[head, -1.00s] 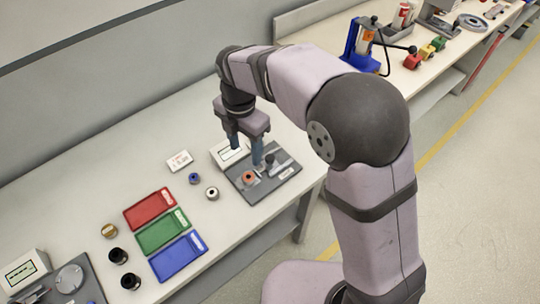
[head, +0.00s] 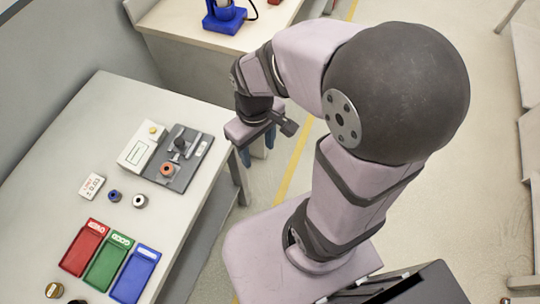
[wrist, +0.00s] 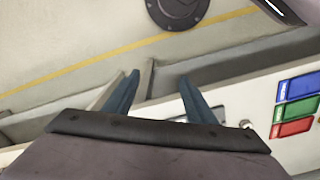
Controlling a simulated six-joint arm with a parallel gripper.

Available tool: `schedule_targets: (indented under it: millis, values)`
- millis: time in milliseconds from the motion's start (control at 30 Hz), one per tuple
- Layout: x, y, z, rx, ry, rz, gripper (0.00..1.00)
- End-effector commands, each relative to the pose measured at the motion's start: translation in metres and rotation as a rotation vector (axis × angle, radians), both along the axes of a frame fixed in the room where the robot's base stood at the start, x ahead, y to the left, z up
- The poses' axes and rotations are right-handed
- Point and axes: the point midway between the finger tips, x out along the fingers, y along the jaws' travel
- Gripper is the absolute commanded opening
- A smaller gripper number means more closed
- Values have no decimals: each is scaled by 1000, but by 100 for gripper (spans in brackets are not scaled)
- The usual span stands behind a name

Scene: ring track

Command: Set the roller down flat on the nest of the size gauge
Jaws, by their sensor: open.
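The size gauge (head: 186,176) is a dark grey plate with a white display box (head: 141,147) at its left, standing near the table's right end in the head view. A small orange ring-shaped piece with a dark centre (head: 166,169) sits upright on the plate; I cannot tell whether it is the roller or part of the nest. A silver ring-shaped piece (head: 139,201) and a small blue one (head: 114,196) stand on the table in front of the gauge. My gripper (head: 257,152) is open and empty, off the table's right edge, clear of the gauge. Its two fingers also show in the wrist view (wrist: 158,76).
A white label card (head: 92,186) lies left of the blue piece. Red (head: 84,247), green (head: 108,261) and blue (head: 135,275) trays lie nearer the front. A brass-coloured piece (head: 54,290) is at the bottom left. A second bench (head: 190,30) stands behind, with floor between.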

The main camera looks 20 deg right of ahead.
Motion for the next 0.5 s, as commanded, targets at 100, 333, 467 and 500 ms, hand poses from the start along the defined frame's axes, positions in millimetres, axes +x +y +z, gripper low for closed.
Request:
schedule_targets:
  millis: [100,333,467,500]
  values:
    - [-18,-13,-6,0,0,-193,50]
    - [-30,-20,-10,1,-1,-335,50]
    - [-30,-20,-10,0,0,-338,50]
    - [-30,-20,-10,0,0,-337,50]
